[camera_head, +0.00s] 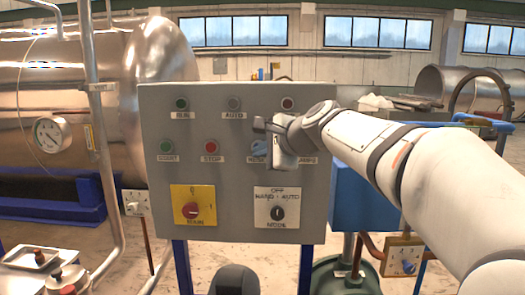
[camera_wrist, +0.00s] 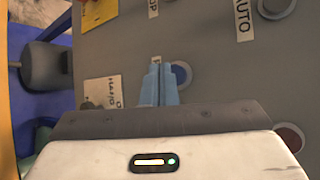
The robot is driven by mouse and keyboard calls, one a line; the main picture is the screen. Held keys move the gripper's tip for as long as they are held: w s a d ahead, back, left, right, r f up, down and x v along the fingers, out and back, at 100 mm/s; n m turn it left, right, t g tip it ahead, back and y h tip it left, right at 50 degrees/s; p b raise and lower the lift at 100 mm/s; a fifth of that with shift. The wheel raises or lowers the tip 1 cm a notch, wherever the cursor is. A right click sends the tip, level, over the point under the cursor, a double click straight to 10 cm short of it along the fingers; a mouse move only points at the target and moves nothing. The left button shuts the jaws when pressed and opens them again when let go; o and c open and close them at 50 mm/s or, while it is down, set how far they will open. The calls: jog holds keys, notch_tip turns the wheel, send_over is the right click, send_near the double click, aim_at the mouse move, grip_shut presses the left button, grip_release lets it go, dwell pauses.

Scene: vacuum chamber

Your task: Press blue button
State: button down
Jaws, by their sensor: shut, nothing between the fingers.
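The blue button (camera_wrist: 181,74) is on the grey control panel (camera_wrist: 210,75), partly covered by my fingers in the wrist view. My gripper (camera_wrist: 160,80) has light blue fingers, which are together with nothing between them. The fingertips are close to the blue button and overlap its edge in the wrist view. I cannot tell whether they touch it.
The panel also has a green START button (camera_head: 166,146), a row of lamps above, a yellow plate with a red rotary switch (camera_head: 193,210), and a MODE key switch (camera_head: 278,213). A metal tank with a gauge (camera_head: 52,134) and pipes stands at left. A blue box (camera_head: 362,203) stands at right.

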jog(key=s+b, duration=0.1)
jog(key=s, duration=0.4)
jog(key=shift+a, duration=0.1)
dwell(0.4)
dwell(0.5)
jog(key=s+d+f+n+g+h, duration=0.2)
jog(key=s+d+f+n, duration=0.2)
jog(key=s+f, duration=0.4)
jog(key=s+d+f+n+g+h, duration=0.2)
jog(key=s+d+f+n, duration=0.3)
jog(key=f, duration=0.6)
jog(key=s+d+f+n+g+h, duration=0.3)
jog(key=s+d+f, duration=0.4)
jog(key=s+f, duration=0.3)
jog(key=shift+s+d+f+n+h, duration=0.3)
jog(key=shift+s+n+h, duration=0.3)
jog(key=shift+n, duration=0.4)
jog(key=c, duration=2.1)
grip_release()
jog(key=shift+a, duration=0.1)
